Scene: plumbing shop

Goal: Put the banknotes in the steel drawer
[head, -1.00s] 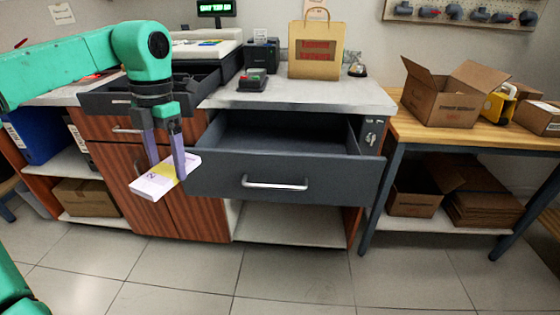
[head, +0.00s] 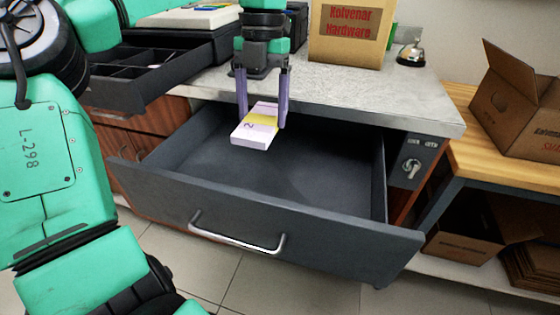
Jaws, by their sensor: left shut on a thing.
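The banknotes (head: 255,126) are a pale lilac bundle with a yellow band. My left gripper (head: 262,112) is shut on the bundle, one finger at each side, and points down. The steel drawer (head: 270,209) is dark grey, pulled open and empty where its floor (head: 310,180) shows. The bundle shows over the back part of the drawer opening, apart from the drawer floor as far as I can tell. The left gripper hides a little of the counter edge behind it. My right gripper is not in view.
The counter top (head: 400,98) overhangs the drawer's back. A shallow divided drawer (head: 140,72) stands open at the left. A paper bag (head: 348,35) and a bell (head: 411,53) stand on the counter. A wooden bench (head: 490,135) with a cardboard box (head: 520,100) is at right.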

